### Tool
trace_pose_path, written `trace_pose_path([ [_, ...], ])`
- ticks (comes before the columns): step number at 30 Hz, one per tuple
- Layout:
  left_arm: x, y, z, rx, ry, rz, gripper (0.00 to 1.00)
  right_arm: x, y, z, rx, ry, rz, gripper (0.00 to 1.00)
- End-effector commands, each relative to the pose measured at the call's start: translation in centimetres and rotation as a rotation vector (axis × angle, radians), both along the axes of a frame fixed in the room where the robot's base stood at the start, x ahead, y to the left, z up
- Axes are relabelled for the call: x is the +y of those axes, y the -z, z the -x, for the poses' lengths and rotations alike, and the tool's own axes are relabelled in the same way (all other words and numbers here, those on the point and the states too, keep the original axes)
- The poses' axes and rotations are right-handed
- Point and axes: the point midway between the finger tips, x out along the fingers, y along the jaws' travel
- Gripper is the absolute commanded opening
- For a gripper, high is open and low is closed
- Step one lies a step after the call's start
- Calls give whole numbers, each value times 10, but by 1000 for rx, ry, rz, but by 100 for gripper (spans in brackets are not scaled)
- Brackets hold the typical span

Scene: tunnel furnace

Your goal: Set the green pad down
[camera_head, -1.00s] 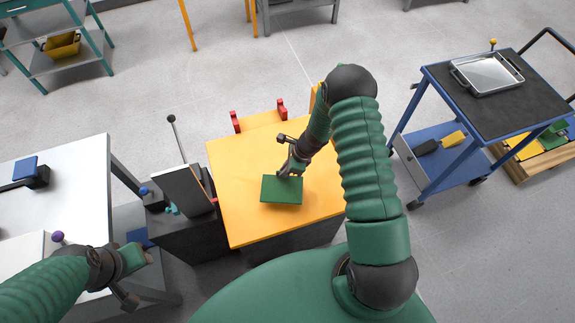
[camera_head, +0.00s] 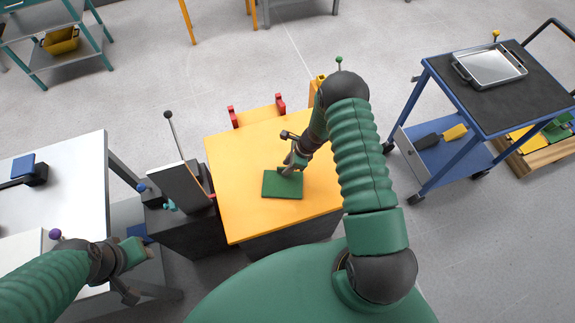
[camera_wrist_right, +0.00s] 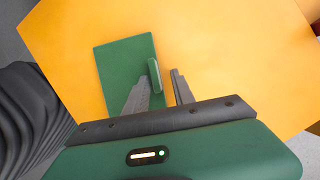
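The green pad (camera_head: 283,186), a flat rectangle with a small upright handle, lies flat on the yellow table (camera_head: 240,215). In the right wrist view the pad (camera_wrist_right: 120,62) shows with its handle (camera_wrist_right: 154,75) between my fingers. My right gripper (camera_wrist_right: 160,82) is open: a gap shows between the handle and the right finger. In the head view my right gripper (camera_head: 291,167) is right over the pad's far edge. My left gripper (camera_head: 137,257) is at lower left by the white table, away from the pad; its opening is unclear.
A black box with an upright panel (camera_head: 186,184) and a lever stands left of the yellow table. Red brackets (camera_head: 281,103) rise at its far edge. A blue cart (camera_head: 497,100) with a metal tray stands at right. The yellow table is otherwise bare.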

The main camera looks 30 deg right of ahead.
Motion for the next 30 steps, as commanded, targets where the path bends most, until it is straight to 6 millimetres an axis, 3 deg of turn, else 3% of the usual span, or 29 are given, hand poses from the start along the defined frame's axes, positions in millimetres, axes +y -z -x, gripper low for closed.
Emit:
trace_pose_path([
  [5,0,0,0,0,-1,0,36,2,-1,0,-1,-1,2,30],
  [10,0,-4,0,0,-1,0,36,-4,-16,1,-3,1,-1,30],
  [18,0,-10,0,0,-1,0,36,-26,-80,17,-4,1,1,30],
  [25,0,-12,0,0,-1,0,36,-36,-112,25,-2,-3,1,30],
  [28,0,-13,0,0,-1,0,36,-24,-132,29,-20,-120,37,30],
  [30,0,-13,0,0,-1,0,36,-2,-159,38,-56,-342,106,30],
])
